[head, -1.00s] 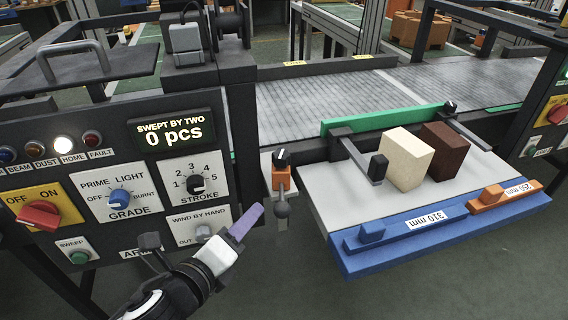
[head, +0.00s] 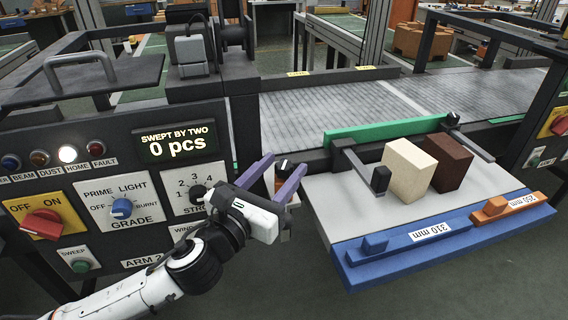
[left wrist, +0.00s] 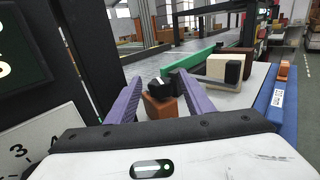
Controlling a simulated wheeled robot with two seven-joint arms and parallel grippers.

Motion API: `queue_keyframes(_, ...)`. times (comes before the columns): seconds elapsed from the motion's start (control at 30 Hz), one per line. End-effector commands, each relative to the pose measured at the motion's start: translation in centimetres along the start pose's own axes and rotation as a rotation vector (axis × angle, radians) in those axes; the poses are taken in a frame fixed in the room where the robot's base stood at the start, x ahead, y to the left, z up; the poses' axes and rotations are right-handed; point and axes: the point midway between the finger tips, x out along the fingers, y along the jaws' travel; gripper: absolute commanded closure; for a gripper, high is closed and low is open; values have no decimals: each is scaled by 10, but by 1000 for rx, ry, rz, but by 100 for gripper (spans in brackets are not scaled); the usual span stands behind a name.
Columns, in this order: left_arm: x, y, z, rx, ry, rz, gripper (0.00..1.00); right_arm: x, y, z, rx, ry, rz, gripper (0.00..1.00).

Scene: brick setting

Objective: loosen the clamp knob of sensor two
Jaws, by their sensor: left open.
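An orange sensor body (head: 268,189) with a black knob (head: 284,167) bearing a white mark sits on a small bracket between the control panel and the tray. I cannot read a number on it. My left gripper (head: 287,161) is open, its two purple fingers reaching toward the sensor, one on each side of the knob as pictured. In the left wrist view the orange body (left wrist: 164,108) and its black knob (left wrist: 158,87) show between the fingers (left wrist: 160,78). I cannot tell whether they touch. The gripper hides the sensor's lower part. My right gripper is not in view.
The control panel (head: 70,205) with dials and lamps stands left; its display (head: 176,137) reads 0 pcs. A tray (head: 330,200) at right holds a cream block (head: 407,166) and a brown block (head: 452,160). The conveyor (head: 310,112) runs behind.

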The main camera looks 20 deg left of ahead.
Motion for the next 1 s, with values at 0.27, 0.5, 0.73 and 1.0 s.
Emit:
queue_keyframes(0.27,15,0,0,-2,1,-1,52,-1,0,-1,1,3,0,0)
queue_keyframes(0.5,15,0,0,-2,1,-1,61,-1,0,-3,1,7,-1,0)
queue_keyframes(0.73,15,0,0,-2,1,-1,94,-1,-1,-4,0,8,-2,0)
queue_keyframes(1.0,15,-1,1,-5,1,37,94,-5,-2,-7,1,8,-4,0)
